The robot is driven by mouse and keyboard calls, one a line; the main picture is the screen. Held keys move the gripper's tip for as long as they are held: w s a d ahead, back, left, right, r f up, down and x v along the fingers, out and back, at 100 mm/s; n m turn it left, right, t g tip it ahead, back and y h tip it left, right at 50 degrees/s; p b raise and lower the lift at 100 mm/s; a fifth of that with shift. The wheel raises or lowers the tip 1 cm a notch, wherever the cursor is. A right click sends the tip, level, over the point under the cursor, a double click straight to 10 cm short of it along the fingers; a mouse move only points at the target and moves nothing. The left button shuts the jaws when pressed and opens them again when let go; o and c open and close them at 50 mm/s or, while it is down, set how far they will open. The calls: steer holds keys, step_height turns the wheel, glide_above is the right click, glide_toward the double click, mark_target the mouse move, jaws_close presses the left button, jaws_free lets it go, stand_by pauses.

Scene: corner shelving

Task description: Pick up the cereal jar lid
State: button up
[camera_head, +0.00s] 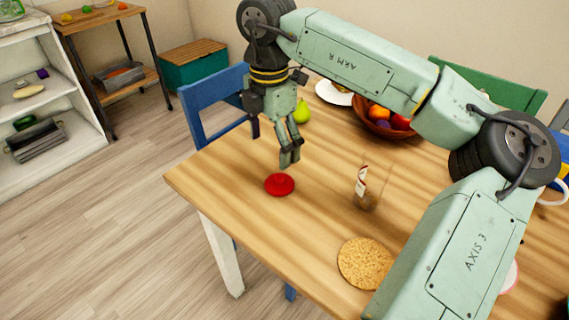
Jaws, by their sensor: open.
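A red round lid (280,184) lies flat on the wooden table (225,175) near its left corner. A clear jar (368,187) with a red and white label stands to the right of the lid. My gripper (289,160) points down just above and slightly right of the lid, apart from it as far as I can tell. It is open and holds nothing. The gap between its fingers is hard to see from this side.
A cork mat (366,262) lies near the front edge. A fruit bowl (382,124), a green pear (302,112) and a white plate (333,92) are behind. A blue chair (216,108) stands at the table's back left. The table around the lid is clear.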

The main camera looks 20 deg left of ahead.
glide_above(278, 178)
steer(key=f, duration=0.5)
steer(key=shift+s+a+f+p, duration=0.15)
steer(key=shift+a+p, duration=0.1)
steer(key=shift+p, duration=0.15)
steer(key=shift+w+d+f+p, duration=0.2)
steer(key=shift+f+p, duration=0.25)
steer(key=shift+f, duration=0.9)
steer(key=shift+w+d+f+p, duration=0.15)
steer(key=shift+f+p, duration=0.3)
steer(key=shift+f, duration=0.9)
steer(key=shift+a, duration=0.1)
steer(key=shift+c, duration=0.4)
steer(key=c, duration=1.2)
steer(key=shift+s, duration=0.1)
steer(key=c, duration=0.6)
steer(key=shift+f, duration=0.1)
jaws_close()
